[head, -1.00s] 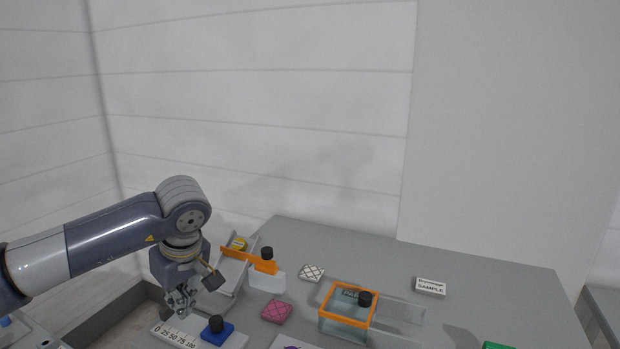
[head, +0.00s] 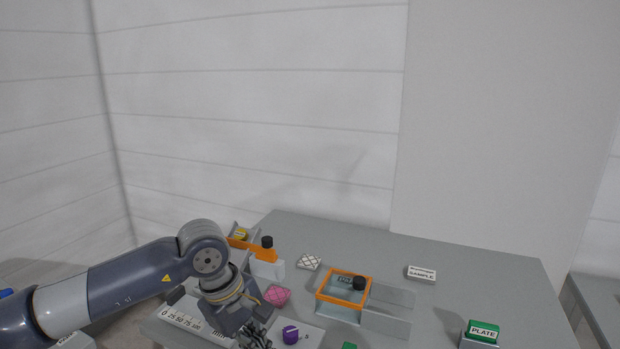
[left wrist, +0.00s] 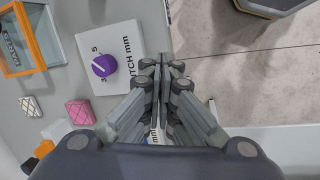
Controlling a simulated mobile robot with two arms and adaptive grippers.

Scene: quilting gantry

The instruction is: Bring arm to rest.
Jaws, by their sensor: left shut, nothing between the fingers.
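My left arm (head: 120,285) comes in from the left in the head view and bends down at its grey joint. My left gripper (head: 256,338) hangs near the bottom edge there, over the front of the grey table. In the left wrist view the left gripper (left wrist: 163,62) has its fingers together with nothing between them. It is beside a white panel (left wrist: 125,75) with a purple knob (left wrist: 104,66); the knob also shows in the head view (head: 290,335). My right gripper is in neither view.
On the grey table (head: 400,247) are an orange-rimmed clear box (head: 343,300), a pink block (head: 277,295), a white patterned block (head: 309,262), a SAMPLE block (head: 421,273) and a green PLATE block (head: 482,330). A 0-100 scale (head: 185,322) lies beside the arm. Floor (left wrist: 240,80) shows past the table edge.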

